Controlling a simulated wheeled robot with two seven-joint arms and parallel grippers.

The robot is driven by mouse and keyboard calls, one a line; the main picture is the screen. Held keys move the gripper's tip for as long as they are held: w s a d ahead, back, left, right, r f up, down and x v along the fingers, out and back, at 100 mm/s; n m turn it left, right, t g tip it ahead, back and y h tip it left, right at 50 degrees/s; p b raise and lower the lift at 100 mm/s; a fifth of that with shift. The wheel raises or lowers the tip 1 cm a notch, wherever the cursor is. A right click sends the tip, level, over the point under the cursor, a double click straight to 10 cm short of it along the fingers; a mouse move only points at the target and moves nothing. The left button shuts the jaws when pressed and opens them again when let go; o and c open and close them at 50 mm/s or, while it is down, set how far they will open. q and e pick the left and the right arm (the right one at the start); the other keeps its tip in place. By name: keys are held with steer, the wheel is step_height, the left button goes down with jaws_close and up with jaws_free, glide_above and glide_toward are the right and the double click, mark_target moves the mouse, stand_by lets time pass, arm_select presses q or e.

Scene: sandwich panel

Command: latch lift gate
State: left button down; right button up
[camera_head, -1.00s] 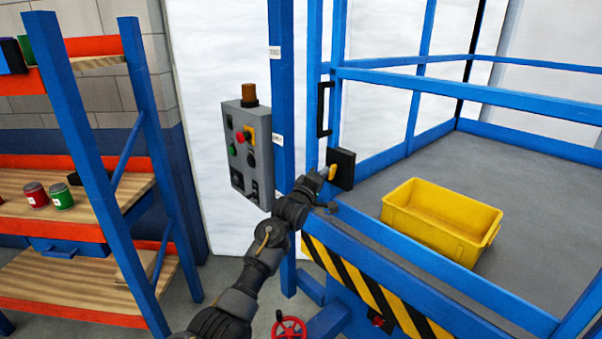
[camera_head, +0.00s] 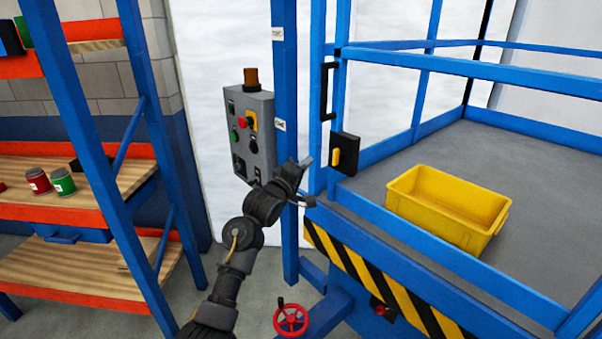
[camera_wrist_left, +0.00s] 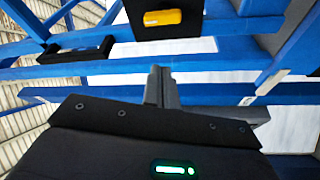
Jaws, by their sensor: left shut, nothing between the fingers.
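The lift gate's latch is a black box (camera_head: 345,152) with a yellow lever (camera_head: 336,158) on the blue gate frame, below a black vertical handle (camera_head: 327,90). The lever stands upright in the head view. My left gripper (camera_head: 305,164) is just left of the latch, shut and empty, with a gap between its fingertips and the lever. The left wrist view shows the closed fingers (camera_wrist_left: 161,87) below the black latch box (camera_wrist_left: 190,28) and its yellow lever (camera_wrist_left: 162,17), not touching them. My right gripper is out of view.
A grey control box (camera_head: 250,135) with buttons hangs left of the gate, close to my left wrist. A yellow crate (camera_head: 447,238) sits on the lift platform. A blue shelf rack (camera_head: 140,150) stands at left. A red handwheel (camera_head: 291,319) is low in front.

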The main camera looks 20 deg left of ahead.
arm_select(q)
steer(key=shift+v, duration=1.05)
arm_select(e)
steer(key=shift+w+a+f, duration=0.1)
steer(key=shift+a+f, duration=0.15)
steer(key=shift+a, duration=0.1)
arm_select(q)
steer(key=shift+w+a, duration=0.1)
steer(key=shift+a, duration=0.05)
